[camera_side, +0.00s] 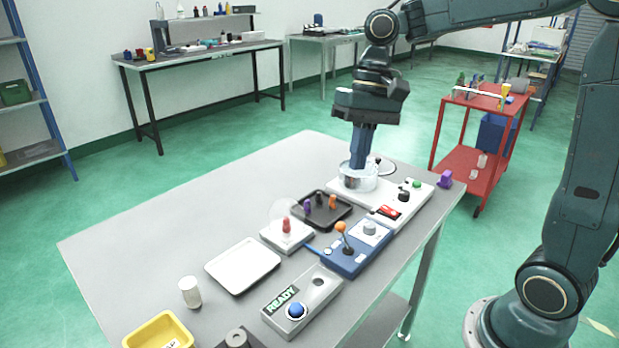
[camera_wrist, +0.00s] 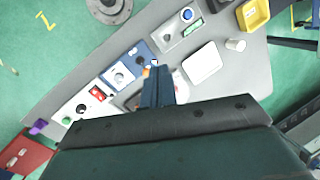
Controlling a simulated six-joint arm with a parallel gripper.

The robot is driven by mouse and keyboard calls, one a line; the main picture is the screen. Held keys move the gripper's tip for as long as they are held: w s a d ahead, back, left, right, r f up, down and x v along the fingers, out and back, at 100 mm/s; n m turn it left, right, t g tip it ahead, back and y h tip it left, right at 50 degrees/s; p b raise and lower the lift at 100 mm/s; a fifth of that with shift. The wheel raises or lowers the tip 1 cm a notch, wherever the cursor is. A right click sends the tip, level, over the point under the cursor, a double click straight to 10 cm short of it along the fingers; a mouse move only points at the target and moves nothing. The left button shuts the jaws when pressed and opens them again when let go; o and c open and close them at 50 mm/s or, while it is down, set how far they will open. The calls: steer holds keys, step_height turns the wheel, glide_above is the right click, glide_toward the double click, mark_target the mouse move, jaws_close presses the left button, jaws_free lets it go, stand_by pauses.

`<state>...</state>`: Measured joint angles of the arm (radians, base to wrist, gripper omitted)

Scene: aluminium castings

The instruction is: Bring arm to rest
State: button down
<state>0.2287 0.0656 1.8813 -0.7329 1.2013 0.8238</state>
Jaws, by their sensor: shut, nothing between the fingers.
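My gripper (camera_side: 359,168) points straight down over the far end of the grey table (camera_side: 150,232) in the side view. Its blue fingers are together with nothing between them. The tips are at or just behind a round, clear-walled chamber (camera_side: 358,178) on a white panel (camera_side: 418,204); I cannot tell whether they are inside it. In the wrist view the fingers (camera_wrist: 158,78) reach up the middle of the picture, and the gripper body hides the lower part.
Near my gripper are a black tray (camera_side: 338,213) with small pegs, a blue joystick box (camera_side: 350,262) and a purple block (camera_side: 445,179). A white tray (camera_side: 242,265), a READY box (camera_side: 300,312) and a yellow bin (camera_side: 158,333) stand nearer the camera. The table's left side is clear.

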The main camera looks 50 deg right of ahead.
steer(key=s+d+n+t+h, duration=0.1)
steer(key=s+n+t+h, duration=0.2)
steer(key=s, duration=1.2)
steer(key=n+t, duration=0.1)
steer(key=t, duration=0.2)
steer(key=shift+s+d+f, duration=0.2)
